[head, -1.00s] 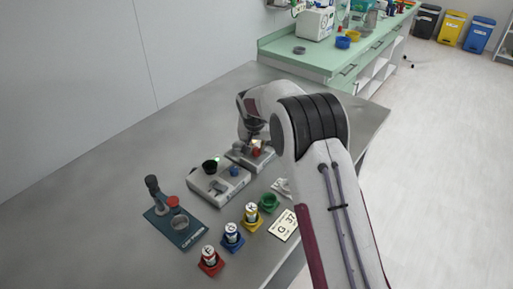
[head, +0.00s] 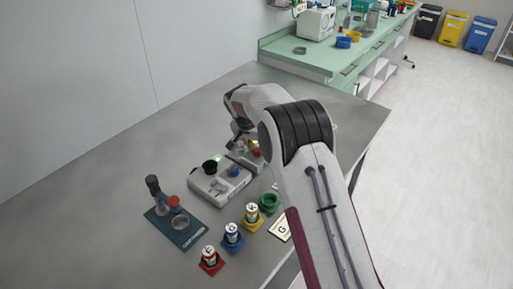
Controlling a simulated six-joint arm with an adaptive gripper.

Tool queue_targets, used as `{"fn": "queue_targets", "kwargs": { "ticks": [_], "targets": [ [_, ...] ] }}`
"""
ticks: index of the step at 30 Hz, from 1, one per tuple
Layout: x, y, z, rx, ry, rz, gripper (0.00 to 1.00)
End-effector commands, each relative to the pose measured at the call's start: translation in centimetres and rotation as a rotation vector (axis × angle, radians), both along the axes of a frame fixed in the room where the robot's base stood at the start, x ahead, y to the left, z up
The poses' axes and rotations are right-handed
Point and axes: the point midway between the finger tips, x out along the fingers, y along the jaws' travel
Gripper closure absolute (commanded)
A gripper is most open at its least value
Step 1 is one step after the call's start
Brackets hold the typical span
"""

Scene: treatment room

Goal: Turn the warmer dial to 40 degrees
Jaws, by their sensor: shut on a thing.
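A white low unit (head: 207,190) with a black round knob (head: 210,166) and a blue part (head: 233,170) on top stands mid-table. A second pale unit, partly covered by my arm, sits just behind and right of it, with a red part (head: 255,150) showing. My gripper (head: 238,149) is low over this second unit, its wrist tilted. It is shut on what appears to be the warmer dial, which the fingers and arm mostly hide. The dial's scale and pointer cannot be read.
Red, blue and yellow holders with labelled cans (head: 209,257) and a green ring (head: 269,202) line the front. A dark stand (head: 177,228) is at left. The grey table (head: 110,215) is clear farther left.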

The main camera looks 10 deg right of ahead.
Motion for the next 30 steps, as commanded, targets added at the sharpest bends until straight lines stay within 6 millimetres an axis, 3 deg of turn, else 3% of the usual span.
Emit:
{"fn": "queue_targets", "kwargs": {
  "ticks": [8, 9, 10, 23, 30],
  "targets": [
    [-0.2, 0.1, -0.2, 0.001, 0.005, -0.001, 1.0],
    [-0.2, 0.1, -0.2, 0.001, 0.005, -0.001, 0.73],
    [-0.2, 0.1, -0.2, 0.001, 0.005, 0.0, 0.65],
    [-0.1, 0.1, 0.1, 0.001, 0.001, 0.0, 0.64],
    [-0.5, 0.3, 1.2, 0.0, 0.001, 0.001, 0.64]
  ]
}}
